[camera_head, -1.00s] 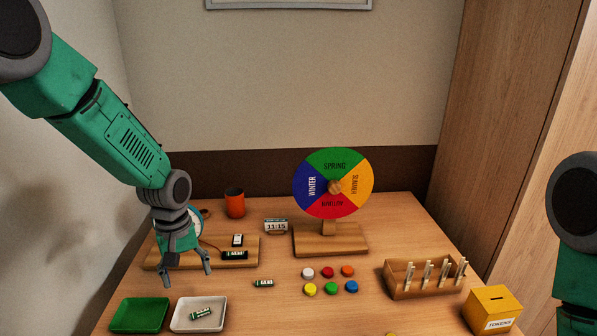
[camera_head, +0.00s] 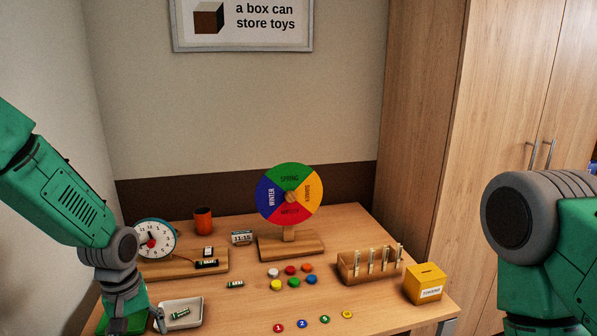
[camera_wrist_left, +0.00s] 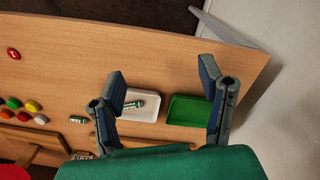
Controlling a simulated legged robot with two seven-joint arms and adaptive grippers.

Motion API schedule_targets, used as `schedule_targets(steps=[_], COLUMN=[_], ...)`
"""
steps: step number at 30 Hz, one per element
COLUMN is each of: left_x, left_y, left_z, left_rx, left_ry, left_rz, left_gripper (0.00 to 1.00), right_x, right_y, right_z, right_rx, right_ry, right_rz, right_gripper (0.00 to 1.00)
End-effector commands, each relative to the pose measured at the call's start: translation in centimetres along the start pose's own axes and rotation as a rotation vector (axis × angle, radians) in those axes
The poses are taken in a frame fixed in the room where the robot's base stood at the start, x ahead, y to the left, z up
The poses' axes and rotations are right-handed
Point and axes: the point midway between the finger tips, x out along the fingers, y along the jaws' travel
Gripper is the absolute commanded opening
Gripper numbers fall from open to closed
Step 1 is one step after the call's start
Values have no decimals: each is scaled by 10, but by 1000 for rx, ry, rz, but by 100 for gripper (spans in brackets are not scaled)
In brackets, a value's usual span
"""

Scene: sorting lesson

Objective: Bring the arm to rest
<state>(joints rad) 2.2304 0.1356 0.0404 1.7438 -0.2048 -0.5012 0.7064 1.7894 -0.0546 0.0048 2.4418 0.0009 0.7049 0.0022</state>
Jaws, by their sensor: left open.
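My left arm comes in from the left in the head view, bent downward. Its gripper (camera_head: 133,318) hangs low over the front left of the table, by the trays. In the left wrist view the gripper (camera_wrist_left: 163,77) has its fingers wide apart with nothing between the tips. Beyond and below them lie a white tray (camera_wrist_left: 150,112) with a battery (camera_wrist_left: 133,105) in it and an empty-looking green tray (camera_wrist_left: 187,112). The right arm (camera_head: 530,225) shows at the right edge of the head view; its gripper is out of the picture.
A clock (camera_head: 155,240) stands on a wooden board with batteries. The table also holds a season wheel (camera_head: 290,194), an orange cup (camera_head: 203,221), coloured discs, numbered tokens, a wooden peg rack (camera_head: 350,268) and a yellow box (camera_head: 425,283). A tall cabinet (camera_head: 430,110) stands at the right.

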Motion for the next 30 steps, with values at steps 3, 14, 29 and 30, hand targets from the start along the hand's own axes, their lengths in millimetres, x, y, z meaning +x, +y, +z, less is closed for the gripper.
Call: schedule_targets(steps=[3, 14, 29, 30], left_x=[22, 102, 156, 155], left_y=[-3, -34, -141, -143], left_z=[15, 97, 259, 261], left_rx=[41, 234, 648, 656], left_ry=[-6, -7, 60, 63], left_rz=[4, 28, -4, -5], left_gripper=[63, 63, 63, 63], right_x=[0, 0, 0, 0], right_y=[0, 0, 0, 0], right_z=[-1, 0, 0, 0], right_rx=[0, 0, 0, 0], right_ry=[2, 1, 1, 1], right_rz=[0, 0, 0, 0], right_gripper=[40, 40, 40, 40])
